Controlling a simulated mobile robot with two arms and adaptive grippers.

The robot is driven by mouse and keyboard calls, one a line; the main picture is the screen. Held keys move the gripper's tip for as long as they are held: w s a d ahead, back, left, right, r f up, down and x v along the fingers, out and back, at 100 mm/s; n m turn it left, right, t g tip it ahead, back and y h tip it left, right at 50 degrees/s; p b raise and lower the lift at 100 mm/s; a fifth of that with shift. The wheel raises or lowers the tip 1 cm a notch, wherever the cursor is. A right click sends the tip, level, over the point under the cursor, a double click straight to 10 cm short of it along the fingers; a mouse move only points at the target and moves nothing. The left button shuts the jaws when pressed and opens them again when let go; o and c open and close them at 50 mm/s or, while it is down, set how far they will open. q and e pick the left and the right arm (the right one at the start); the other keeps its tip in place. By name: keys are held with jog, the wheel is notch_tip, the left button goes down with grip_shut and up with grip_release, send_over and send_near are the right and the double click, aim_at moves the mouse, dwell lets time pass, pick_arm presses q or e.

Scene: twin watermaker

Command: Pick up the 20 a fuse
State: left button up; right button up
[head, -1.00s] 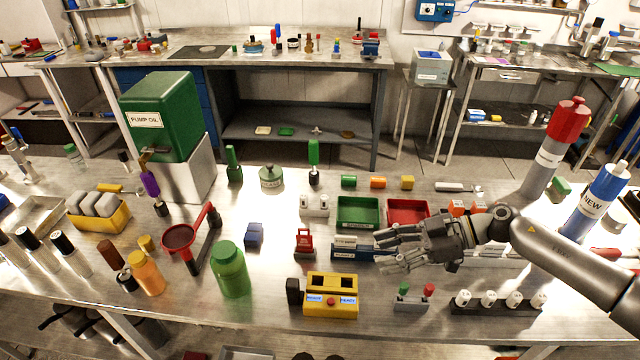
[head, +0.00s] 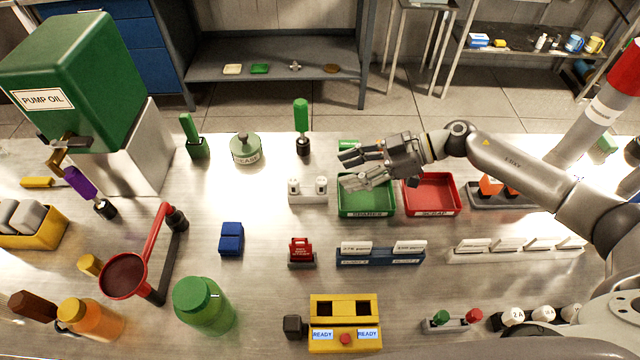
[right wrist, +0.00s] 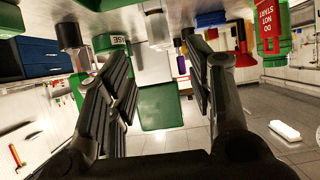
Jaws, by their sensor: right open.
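Several white fuses stand in a black rack at the front right, partly behind my right arm. Their labels are too small to read surely; the leftmost fuse (head: 513,316) seems marked 2 A. Two more white fuse-like cylinders, one on the left (head: 293,187) and one on the right (head: 320,186), stand in a pale holder (head: 308,199) at the middle. I cannot tell which is the 20 A fuse. My right gripper (head: 352,170) is open and empty, above the green tray's back-left part, to the right of the pale holder. Its spread fingers (right wrist: 155,85) also show in the right wrist view. My left gripper is out of view.
The green tray (head: 368,213) and red tray (head: 433,210) sit side by side. A blue holder with white blocks (head: 380,258), a red padlock-like piece (head: 300,250) and a yellow tester (head: 345,338) stand nearer. A grease pot (head: 246,150) stands behind left.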

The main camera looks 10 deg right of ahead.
aim_at(324, 180)
jog(key=shift+x, duration=1.05)
jog(key=shift+w+a+f, duration=0.1)
jog(key=shift+a, duration=0.15)
jog(key=p+x, duration=0.2)
jog(key=x, duration=0.1)
jog(key=shift+a+f, duration=0.25)
jog(key=shift+a, duration=0.1)
jog(key=shift+w+a+f, duration=0.1)
jog(key=shift+a+f, duration=0.25)
jog(key=shift+a, duration=0.2)
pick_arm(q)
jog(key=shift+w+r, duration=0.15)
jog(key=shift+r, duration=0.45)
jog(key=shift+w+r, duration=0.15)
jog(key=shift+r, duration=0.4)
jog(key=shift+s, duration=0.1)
pick_arm(e)
jog(key=shift+c, duration=0.2)
jog(key=shift+c, duration=1.3)
jog(key=c, duration=0.7)
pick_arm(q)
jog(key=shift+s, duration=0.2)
pick_arm(e)
jog(key=shift+c, duration=0.3)
